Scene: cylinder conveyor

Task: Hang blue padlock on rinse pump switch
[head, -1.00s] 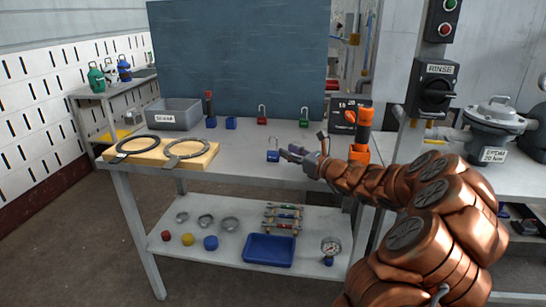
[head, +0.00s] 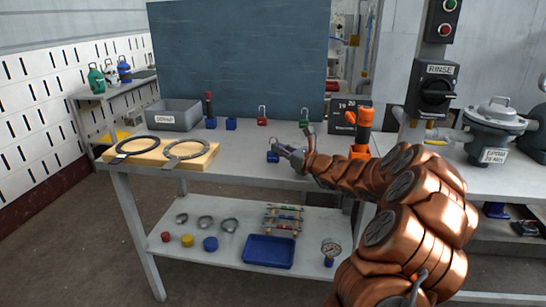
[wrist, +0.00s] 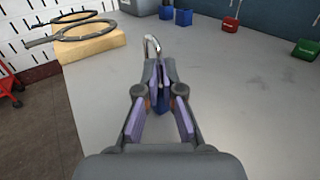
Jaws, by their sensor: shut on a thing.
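In the wrist view the fingertips (wrist: 158,75) close around the padlock. Its blue body (wrist: 163,104) shows between the fingers and its silver shackle (wrist: 151,45) stands up beyond them. Part of the body is hidden by the fingers. The rinse pump switch (head: 434,92) is a black box with a rotary handle, under a RINSE label, on a post at the right.
A red padlock (head: 262,121) and a green padlock (head: 306,127) stand further back. An orange-handled tool (head: 364,122) stands right of my gripper. A grey bin (head: 174,115) and a wooden block (head: 150,157) with rings are at left. A pump (head: 494,125) is right of the post.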

